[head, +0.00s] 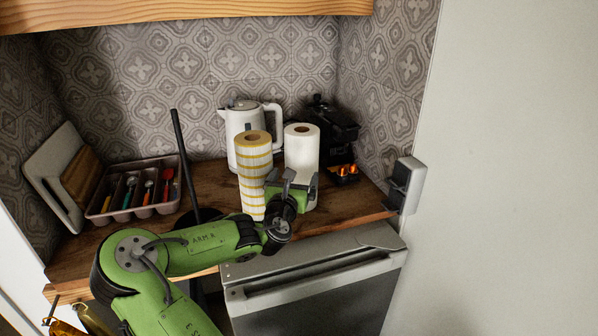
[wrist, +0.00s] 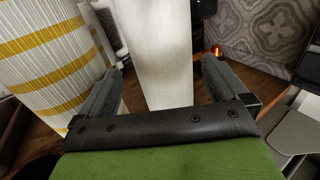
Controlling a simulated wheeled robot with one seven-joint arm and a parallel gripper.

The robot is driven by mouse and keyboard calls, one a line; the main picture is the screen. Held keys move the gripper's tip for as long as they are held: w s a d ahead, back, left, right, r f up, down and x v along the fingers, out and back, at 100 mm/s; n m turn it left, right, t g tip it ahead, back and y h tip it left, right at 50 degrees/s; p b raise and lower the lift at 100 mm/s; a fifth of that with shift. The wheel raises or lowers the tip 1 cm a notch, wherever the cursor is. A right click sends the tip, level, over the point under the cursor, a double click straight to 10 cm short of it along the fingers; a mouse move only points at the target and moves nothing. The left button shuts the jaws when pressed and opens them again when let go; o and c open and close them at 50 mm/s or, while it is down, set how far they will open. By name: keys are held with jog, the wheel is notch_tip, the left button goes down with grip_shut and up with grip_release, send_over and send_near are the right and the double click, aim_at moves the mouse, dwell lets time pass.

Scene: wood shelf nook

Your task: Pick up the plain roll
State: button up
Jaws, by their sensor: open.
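The plain roll (head: 302,150) is a white paper roll standing upright on the wooden shelf. In the wrist view the plain roll (wrist: 162,50) stands between the two fingers of my gripper, with gaps showing on both sides low in the picture. My gripper (head: 295,180) is open, in front of the plain roll, and hides part of its lower half. In the wrist view my gripper's fingertips (wrist: 162,75) point toward the roll. Whether either finger touches it I cannot tell.
A yellow-striped roll (head: 252,170) stands close at the left, also large in the wrist view (wrist: 50,55). A white kettle (head: 236,120) and a black coffee machine (head: 335,128) stand behind. A cutlery tray (head: 125,208) is at the left.

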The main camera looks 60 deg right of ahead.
jog(key=b+x, duration=0.2)
jog(key=x, duration=0.7)
jog(key=shift+d+f, duration=0.1)
jog(key=shift+d, duration=0.15)
jog(key=shift+a, duration=0.1)
jog(key=c, duration=0.8)
jog(key=shift+r, duration=0.2)
notch_tip(320, 180, up, 18)
jog(key=p, duration=0.7)
send_over(302, 162)
jog(key=w+x, duration=0.1)
jog(key=x, duration=0.3)
jog(key=shift+f, duration=0.25)
